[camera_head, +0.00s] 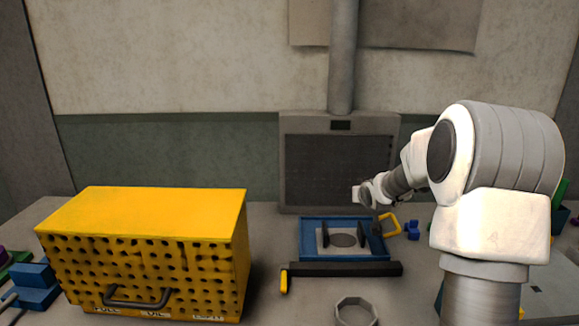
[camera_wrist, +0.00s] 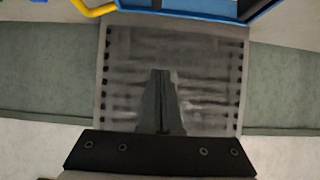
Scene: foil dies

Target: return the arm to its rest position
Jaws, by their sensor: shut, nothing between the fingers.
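My arm rises at the right of the head view and reaches away toward the back wall. Its far end is above and beside the right rear corner of a blue-framed fixture (camera_head: 304,252). The fingers cannot be made out clearly in the head view. In the wrist view my gripper (camera_wrist: 161,73) shows its two dark fingers together, with nothing between them. They stand in front of the grey vent panel (camera_wrist: 205,62); I see no contact. The panel also shows in the head view (camera_head: 300,170). A blue edge of the fixture shows at the top of the wrist view (camera_wrist: 262,10).
A yellow perforated box (camera_head: 150,212) with a handle fills the left. A black bar (camera_head: 345,269) with a yellow handle lies before the fixture. A grey ring (camera_head: 339,313) is at the front. A yellow handle (camera_head: 394,222) and small blue part (camera_head: 412,230) lie near my arm.

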